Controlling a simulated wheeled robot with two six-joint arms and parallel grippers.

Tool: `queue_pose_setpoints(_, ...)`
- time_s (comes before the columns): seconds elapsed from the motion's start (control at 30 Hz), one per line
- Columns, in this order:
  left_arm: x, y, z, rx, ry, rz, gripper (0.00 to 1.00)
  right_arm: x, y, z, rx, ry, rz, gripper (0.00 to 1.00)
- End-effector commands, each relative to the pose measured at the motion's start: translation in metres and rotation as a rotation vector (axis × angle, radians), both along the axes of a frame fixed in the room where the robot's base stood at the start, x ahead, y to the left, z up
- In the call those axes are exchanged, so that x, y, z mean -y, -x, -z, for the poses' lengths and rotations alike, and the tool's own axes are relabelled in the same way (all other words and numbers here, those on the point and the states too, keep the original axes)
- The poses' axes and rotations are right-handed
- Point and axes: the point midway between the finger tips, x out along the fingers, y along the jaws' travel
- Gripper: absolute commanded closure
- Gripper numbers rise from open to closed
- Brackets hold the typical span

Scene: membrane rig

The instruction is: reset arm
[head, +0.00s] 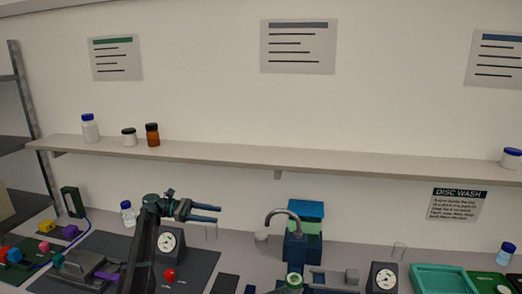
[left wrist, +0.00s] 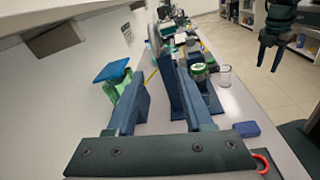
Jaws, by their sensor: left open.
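My left gripper (head: 219,213) is open and empty, with its two dark blue fingers pointing right, above the bench in the head view. Its fingers also fill the middle of the left wrist view (left wrist: 155,85), with nothing held between them. My right gripper (left wrist: 269,62) shows small at the upper right of the left wrist view, hanging with its fingers down and apart. It holds nothing that I can see. The right gripper is not in the head view.
A grey tap (head: 283,213) and a blue-green container (head: 306,212) stand right of my left gripper. A dial box (head: 170,242) stands below it. A green tray (head: 440,279) lies at the right. A shelf (head: 220,154) with bottles runs along the wall above.

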Motion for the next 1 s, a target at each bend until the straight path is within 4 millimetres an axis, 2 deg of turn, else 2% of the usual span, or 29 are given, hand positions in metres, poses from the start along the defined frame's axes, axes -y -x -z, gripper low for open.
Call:
queue_pose_setpoints(0.27,0.047,0.035,0.034,0.084,-0.122,0.043,0.48,0.0,0.0,0.005,0.0,0.0,0.0,0.5)
queue_pose_setpoints(0.47,0.097,0.083,0.078,0.209,-0.279,0.125,0.48,0.0,0.0,0.012,0.0,0.0,-0.001,0.5)
queue_pose_setpoints(0.57,0.127,0.125,0.112,0.318,-0.399,0.209,0.48,0.0,0.0,0.017,0.0,0.0,-0.001,0.5)
queue_pose_setpoints(0.63,0.147,0.165,0.141,0.423,-0.505,0.3,0.48,0.0,0.0,0.022,0.0,0.0,-0.001,0.5)
queue_pose_setpoints(0.73,0.163,0.226,0.182,0.603,-0.663,0.478,0.48,0.0,0.0,0.029,0.0,0.0,-0.001,0.5)
queue_pose_setpoints(0.8,0.163,0.265,0.207,0.732,-0.767,0.622,0.48,0.0,0.0,0.034,0.0,0.0,-0.001,0.5)
queue_pose_setpoints(0.9,0.154,0.31,0.231,0.902,-0.885,0.839,0.48,0.0,0.0,0.04,0.0,0.0,-0.001,0.5)
queue_pose_setpoints(1.0,0.14,0.342,0.245,1.036,-0.971,1.036,0.48,0.0,0.0,0.044,0.0,0.0,-0.001,0.5)
